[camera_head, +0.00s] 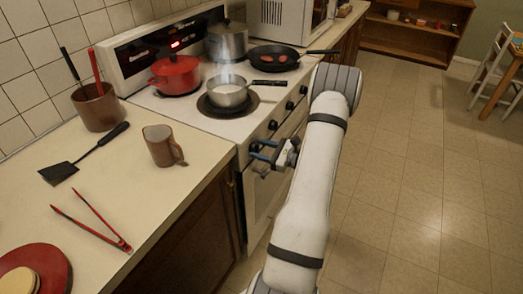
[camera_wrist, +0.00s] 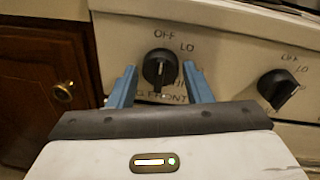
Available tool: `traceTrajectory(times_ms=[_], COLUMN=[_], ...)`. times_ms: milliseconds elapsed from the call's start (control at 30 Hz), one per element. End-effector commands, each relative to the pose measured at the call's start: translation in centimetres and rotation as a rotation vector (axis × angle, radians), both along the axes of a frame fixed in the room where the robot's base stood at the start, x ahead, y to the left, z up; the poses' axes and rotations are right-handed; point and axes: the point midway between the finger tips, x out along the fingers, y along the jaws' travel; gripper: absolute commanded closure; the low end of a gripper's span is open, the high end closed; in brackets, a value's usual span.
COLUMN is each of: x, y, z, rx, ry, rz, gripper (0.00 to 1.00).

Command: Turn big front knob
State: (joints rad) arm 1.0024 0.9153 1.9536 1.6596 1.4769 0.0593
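The front knob (camera_wrist: 160,70) is a black round dial on the white stove panel in the wrist view. OFF is printed above it, LO at its upper right, and a partly covered label ending in FRONT below. Its raised grip stands close to vertical. My gripper (camera_wrist: 160,80) is open, with one blue finger at each side of the knob and gaps showing between. I cannot tell how far the fingertips reach along the knob's depth. In the head view my gripper (camera_head: 257,157) is at the stove's front panel, near its left end, partly hiding that area.
Another black knob (camera_wrist: 277,88) is to the right. A steaming saucepan (camera_head: 229,92) is on the front burner, with a red pot (camera_head: 175,75) and a frying pan (camera_head: 274,58) behind. A brown mug (camera_head: 160,146) stands on the left counter. The floor at right is clear.

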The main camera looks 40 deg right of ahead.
Motion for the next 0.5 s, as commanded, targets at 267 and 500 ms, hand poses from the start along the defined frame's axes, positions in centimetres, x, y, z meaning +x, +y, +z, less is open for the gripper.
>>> traceTrajectory(times_ms=[267,500], x=[-0.01,-0.98], y=[-0.04,-0.62], z=[-0.01,0.00], rx=[0.001,0.001], ry=[0.000,0.000], rz=[-0.001,-0.005], gripper=[0.42,0.42])
